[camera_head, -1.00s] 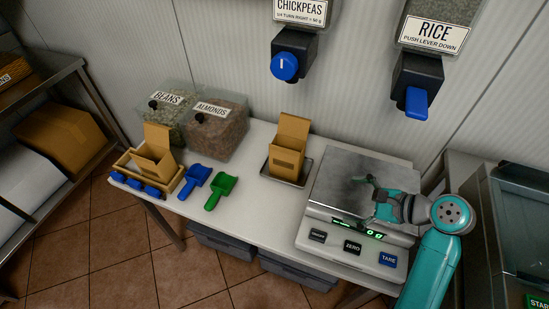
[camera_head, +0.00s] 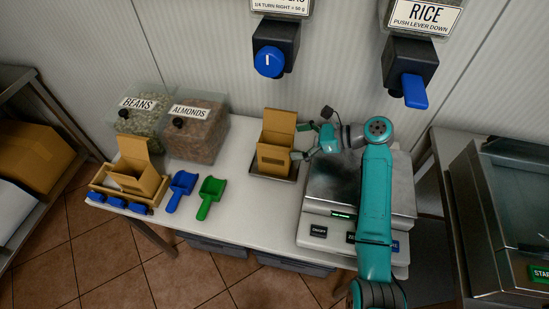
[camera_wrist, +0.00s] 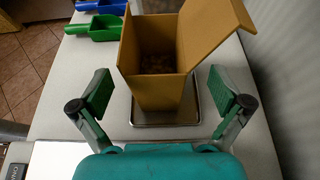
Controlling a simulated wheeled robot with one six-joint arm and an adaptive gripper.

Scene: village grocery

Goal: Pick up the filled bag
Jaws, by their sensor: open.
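A brown open-topped paper bag (camera_head: 276,150) stands upright on a small metal tray (camera_head: 285,174) under the chickpeas dispenser, its back flap raised. The wrist view shows the bag (camera_wrist: 158,95) with dark brown contents inside. My gripper (camera_head: 304,141) is open at the bag's right side in the head view. In the wrist view my gripper (camera_wrist: 166,98) has its two fingers spread apart, one on each side and short of the bag, touching nothing that I can see. A second brown bag (camera_head: 138,178) stands in a wooden holder at the left.
A scale (camera_head: 316,206) is under my arm at the right. Blue (camera_head: 179,188) and green (camera_head: 209,196) scoops lie left of the bag. Bins of beans (camera_head: 138,128) and almonds (camera_head: 196,138) stand behind. The chickpeas dispenser (camera_head: 273,50) and rice dispenser (camera_head: 410,72) hang above.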

